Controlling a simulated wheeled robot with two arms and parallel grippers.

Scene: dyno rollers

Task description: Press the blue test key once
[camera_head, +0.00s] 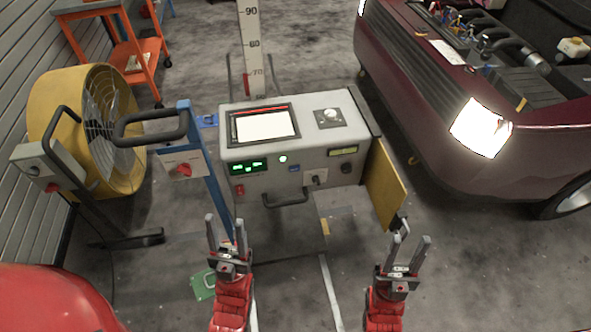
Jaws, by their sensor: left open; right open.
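The blue test key (294,168) is a small blue rectangle on the front panel of the grey console (309,117). It sits right of the green display (249,166) and below a round pale green light (283,158). My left gripper (225,220) is open and empty, in front of the console and lower left of the key, apart from it. My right gripper (411,240) is open and empty, lower right of the console near the yellow side panel (384,186). Nothing covers the key.
A front handle (286,199) juts out below the key. A blue-framed cart (197,150) with a black handle and a yellow fan (96,125) stand left. A dark red car (465,150) with its hood open stands right. A red rounded object (50,300) fills the lower left.

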